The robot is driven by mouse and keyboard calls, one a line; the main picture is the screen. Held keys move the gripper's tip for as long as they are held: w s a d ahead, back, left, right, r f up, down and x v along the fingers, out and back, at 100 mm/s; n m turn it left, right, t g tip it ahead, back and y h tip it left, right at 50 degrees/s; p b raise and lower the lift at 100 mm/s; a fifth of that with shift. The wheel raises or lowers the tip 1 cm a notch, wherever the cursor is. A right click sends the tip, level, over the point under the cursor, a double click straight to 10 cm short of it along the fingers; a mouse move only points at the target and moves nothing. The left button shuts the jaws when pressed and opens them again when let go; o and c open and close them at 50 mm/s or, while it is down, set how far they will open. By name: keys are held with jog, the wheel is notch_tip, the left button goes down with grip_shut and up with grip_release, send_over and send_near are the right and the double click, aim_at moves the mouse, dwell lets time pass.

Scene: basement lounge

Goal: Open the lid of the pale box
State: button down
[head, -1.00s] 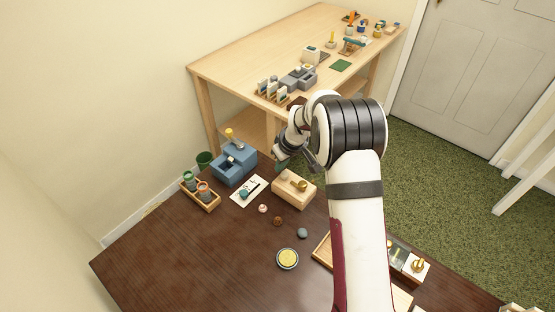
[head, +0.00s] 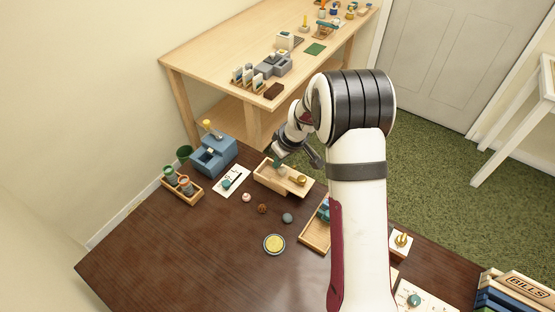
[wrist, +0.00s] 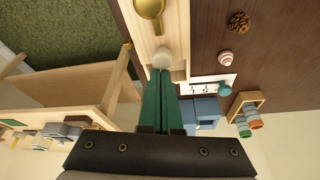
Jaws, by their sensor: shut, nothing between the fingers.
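The pale wooden box (head: 263,179) stands on the dark table near its back edge. Its lid (head: 292,187) appears slid partly toward the lower right, with a recessed opening between the walls at the left end. A brass object (head: 302,180) sits on the lid and also shows in the wrist view (wrist: 150,8). My gripper (head: 280,168) is over the box, pointing down. In the wrist view its green fingers (wrist: 162,74) are shut and empty, with their tips at a round pale knob (wrist: 162,58); I cannot tell whether they touch it.
A blue box (head: 214,157), a white card (head: 231,181) and a tray of jars (head: 183,187) stand left of the pale box. Small round items and a yellow-topped tin (head: 274,244) lie in front. A wooden tray (head: 315,236) is at right, partly behind my arm.

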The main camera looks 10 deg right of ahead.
jog(key=w+a, duration=0.1)
jog(key=w, duration=0.2)
jog(key=shift+a, duration=0.4)
jog(key=v, duration=1)
jog(key=s+a+r+m+g, duration=0.1)
jog(key=s+r+m, duration=0.1)
jog(key=s+r, duration=0.35)
jog(key=s+a+r+m, duration=0.2)
jog(key=s+m, duration=0.1)
jog(key=s, duration=0.6)
jog(key=s+a+m+g, duration=0.1)
jog(key=s+m, duration=0.5)
jog(key=s, duration=1.5)
jog(key=shift+s+f+m+g, duration=0.3)
jog(key=shift+f+m+g, duration=0.15)
jog(key=shift+g, duration=0.25)
